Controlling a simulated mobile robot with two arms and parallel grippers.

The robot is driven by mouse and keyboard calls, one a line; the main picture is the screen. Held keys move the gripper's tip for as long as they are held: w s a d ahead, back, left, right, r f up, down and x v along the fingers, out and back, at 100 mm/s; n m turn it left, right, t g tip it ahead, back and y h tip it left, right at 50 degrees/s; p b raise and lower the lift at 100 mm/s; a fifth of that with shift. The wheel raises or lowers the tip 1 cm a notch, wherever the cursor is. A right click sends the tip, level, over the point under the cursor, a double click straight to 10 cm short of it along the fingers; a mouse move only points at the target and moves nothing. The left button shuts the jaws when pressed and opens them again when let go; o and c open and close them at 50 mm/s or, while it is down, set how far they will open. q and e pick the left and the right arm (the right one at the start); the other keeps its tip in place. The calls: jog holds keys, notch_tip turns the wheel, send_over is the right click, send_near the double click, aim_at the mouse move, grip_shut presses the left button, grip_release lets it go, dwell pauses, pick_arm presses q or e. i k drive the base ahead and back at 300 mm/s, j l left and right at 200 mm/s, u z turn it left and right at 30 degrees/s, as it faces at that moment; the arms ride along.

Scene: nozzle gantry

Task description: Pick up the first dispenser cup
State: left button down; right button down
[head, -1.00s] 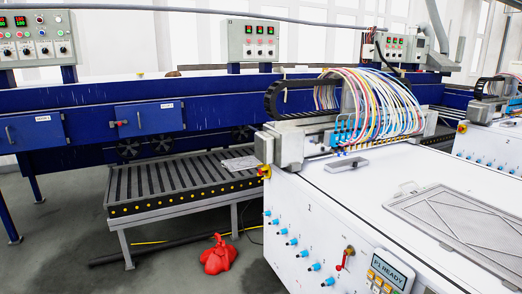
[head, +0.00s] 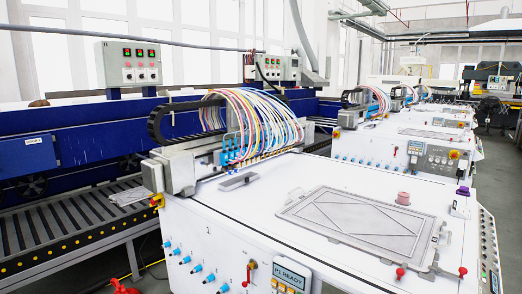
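A small pink cup-like piece (head: 403,198) stands on the white machine top, at the far right corner of the grey framed plate (head: 322,205). A small purple piece (head: 463,191) sits further right at the machine's edge. I cannot tell for sure which of these is the first dispenser cup. The nozzle gantry (head: 180,168) with its bundle of coloured tubes stands at the left of the machine top. Neither of my grippers is in view.
A grey tray (head: 238,181) lies in front of the gantry. Red knobs (head: 400,272) stick up at the front right edge. A slatted roller table (head: 60,225) is at left. More similar machines (head: 400,145) stand behind. Grey floor shows at far right.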

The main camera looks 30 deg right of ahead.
aim_at(403, 197)
jog(key=z, duration=2.55)
jog(key=i+l+z, duration=0.25)
jog(key=i+z, duration=0.15)
jog(key=i, duration=0.2)
jog(key=i+z, duration=0.4)
jog(key=i, duration=2.6)
jog(key=i+l+u, duration=0.1)
jog(key=i+u, duration=0.25)
jog(key=i+l+u, duration=0.2)
jog(key=i+u, duration=0.15)
jog(key=i, duration=0.2)
jog(key=i+l+u, duration=0.35)
jog(key=u, duration=2.3)
jog(key=i+l, duration=0.05)
